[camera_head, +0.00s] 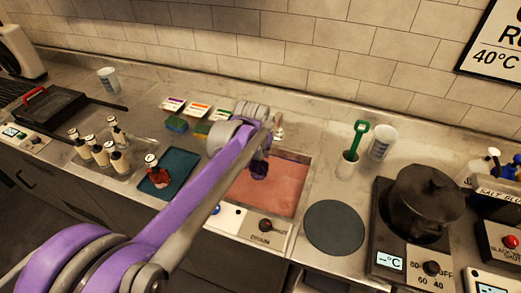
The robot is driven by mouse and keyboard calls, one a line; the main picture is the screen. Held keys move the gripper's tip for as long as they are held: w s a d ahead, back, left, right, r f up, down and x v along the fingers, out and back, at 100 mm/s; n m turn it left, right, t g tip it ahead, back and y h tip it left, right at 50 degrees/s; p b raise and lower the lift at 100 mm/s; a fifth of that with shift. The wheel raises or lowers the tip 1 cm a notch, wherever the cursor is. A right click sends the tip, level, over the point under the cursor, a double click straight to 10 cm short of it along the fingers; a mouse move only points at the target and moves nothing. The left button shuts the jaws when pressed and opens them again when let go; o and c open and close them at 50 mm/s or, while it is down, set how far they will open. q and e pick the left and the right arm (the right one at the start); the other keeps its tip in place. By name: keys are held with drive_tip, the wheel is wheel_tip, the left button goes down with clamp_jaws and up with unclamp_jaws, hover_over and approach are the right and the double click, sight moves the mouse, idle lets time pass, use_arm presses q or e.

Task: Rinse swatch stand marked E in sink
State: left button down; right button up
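The sink (282,197) is a rectangular basin with a pinkish-red inside, right of the middle of the counter. My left arm, purple and grey, reaches in from the lower left and crosses in front of it. My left gripper (260,168) points down over the back left of the sink. It is small and dark, so I cannot tell whether it is open or holds something. Small cards with coloured bands (197,110) stand at the back, left of my arm. No letter E is readable, and my arm hides part of that area. My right gripper is not in view.
Several bottles (99,152) stand on the left, and one reddish bottle (157,174) stands on a dark mat (180,165). Right of the sink are a green-handled tool (358,140), a white cup (382,142), a round dark disc (334,227) and a black pot (425,200).

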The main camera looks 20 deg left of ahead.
sight(259, 158)
use_arm(q)
wheel_tip(259, 158, down, 4)
drive_tip(key=shift+f+b, duration=0.2)
drive_tip(key=shift+b, duration=0.95)
wheel_tip(259, 158, down, 9)
drive_tip(key=b, duration=0.6)
drive_tip(key=shift+f, duration=0.2)
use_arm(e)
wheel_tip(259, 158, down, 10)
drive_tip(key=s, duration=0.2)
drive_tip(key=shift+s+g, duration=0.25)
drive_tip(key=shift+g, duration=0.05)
use_arm(q)
drive_tip(key=shift+a, duration=0.1)
drive_tip(key=shift+a, duration=1)
drive_tip(key=shift+d, duration=0.1)
drive_tip(key=shift+w+d, duration=0.1)
drive_tip(key=shift+d, duration=2.1)
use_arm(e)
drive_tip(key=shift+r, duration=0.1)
use_arm(q)
drive_tip(key=shift+a, duration=0.1)
